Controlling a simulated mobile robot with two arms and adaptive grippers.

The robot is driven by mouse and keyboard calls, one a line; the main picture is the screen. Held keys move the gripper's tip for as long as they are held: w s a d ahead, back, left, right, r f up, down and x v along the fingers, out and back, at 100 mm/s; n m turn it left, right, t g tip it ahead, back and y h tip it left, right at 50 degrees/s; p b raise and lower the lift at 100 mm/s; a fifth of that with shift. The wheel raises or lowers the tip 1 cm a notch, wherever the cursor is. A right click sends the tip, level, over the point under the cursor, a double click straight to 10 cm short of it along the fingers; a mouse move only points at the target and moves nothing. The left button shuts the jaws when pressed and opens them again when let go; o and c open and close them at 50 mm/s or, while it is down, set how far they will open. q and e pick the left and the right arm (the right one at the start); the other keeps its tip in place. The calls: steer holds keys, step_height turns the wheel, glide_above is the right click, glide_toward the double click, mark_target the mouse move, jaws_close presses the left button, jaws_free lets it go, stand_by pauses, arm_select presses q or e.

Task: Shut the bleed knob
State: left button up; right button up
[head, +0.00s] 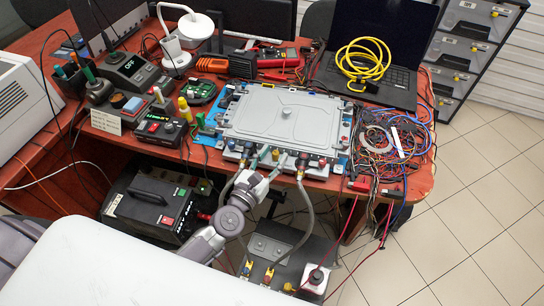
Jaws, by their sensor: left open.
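My left arm comes up from the lower left, and my left gripper (263,165) is at the front edge of the grey lidded unit (255,118). The gripper is open; its fingers are small here and partly merge with the fittings behind them. Two grey hoses run from the unit's front down to a dark box (285,250) below the table; the right hose (308,205) is clearest. A dark round fitting with red (302,162) sits just right of the gripper. I cannot tell for certain which part is the bleed knob. My right gripper is out of view.
A tangle of coloured wires (392,145) lies right of the unit. Small instruments (160,130) crowd the table's left side. A laptop (375,75) with a yellow coiled cable stands behind. The tiled floor at right is clear.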

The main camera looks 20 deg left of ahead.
arm_select(q)
steer(key=s+a, duration=0.2)
steer(key=s, duration=0.9)
steer(key=shift+s+a, duration=0.15)
steer(key=shift+s, duration=0.25)
